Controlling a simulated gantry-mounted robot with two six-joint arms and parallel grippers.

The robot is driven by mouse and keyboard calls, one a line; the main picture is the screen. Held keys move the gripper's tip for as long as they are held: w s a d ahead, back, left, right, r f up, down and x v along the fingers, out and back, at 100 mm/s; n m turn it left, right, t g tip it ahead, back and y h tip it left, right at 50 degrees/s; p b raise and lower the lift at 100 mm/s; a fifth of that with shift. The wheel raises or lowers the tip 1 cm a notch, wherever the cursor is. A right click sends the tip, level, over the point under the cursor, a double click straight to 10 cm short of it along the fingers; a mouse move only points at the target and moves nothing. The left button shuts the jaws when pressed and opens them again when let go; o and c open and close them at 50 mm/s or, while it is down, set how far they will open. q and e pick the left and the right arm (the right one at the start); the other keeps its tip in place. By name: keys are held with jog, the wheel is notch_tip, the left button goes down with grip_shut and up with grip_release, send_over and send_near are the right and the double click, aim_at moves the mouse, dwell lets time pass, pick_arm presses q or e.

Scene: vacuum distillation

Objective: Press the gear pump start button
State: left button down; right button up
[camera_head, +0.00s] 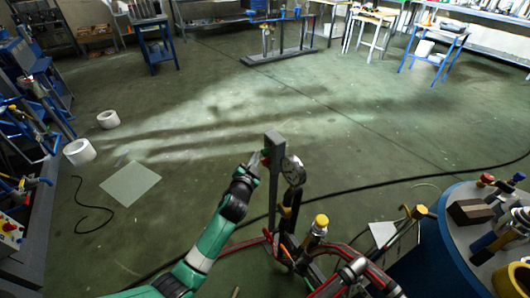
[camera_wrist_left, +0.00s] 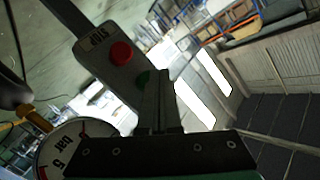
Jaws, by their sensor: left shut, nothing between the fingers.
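A grey button box (camera_head: 273,143) sits on top of a grey post in the middle of the head view. In the left wrist view the box (camera_wrist_left: 100,62) carries a red button (camera_wrist_left: 121,53) beside a label that reads STOP upside down. A green button (camera_wrist_left: 143,78) is lower on the same face, partly hidden by my fingers. My left gripper (camera_head: 255,160) is shut and empty, its tips close to the box. In the left wrist view the fingertips (camera_wrist_left: 158,75) overlap the green button's edge; I cannot tell whether they touch it. My right gripper is out of view.
A round pressure gauge (camera_head: 293,170) is beside the post, with a yellow-capped valve (camera_head: 320,222) and red pipes below. The gauge (camera_wrist_left: 60,150) also shows in the left wrist view. A blue drum (camera_head: 450,245) with parts stands at right. Open floor lies beyond the post.

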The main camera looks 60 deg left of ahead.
pick_arm(q)
jog(key=shift+w, duration=0.1)
jog(key=shift+w+b, duration=0.35)
jog(key=shift+w, duration=0.25)
dwell(0.6)
jog(key=shift+s+p, duration=0.35)
jog(key=shift+s, duration=0.35)
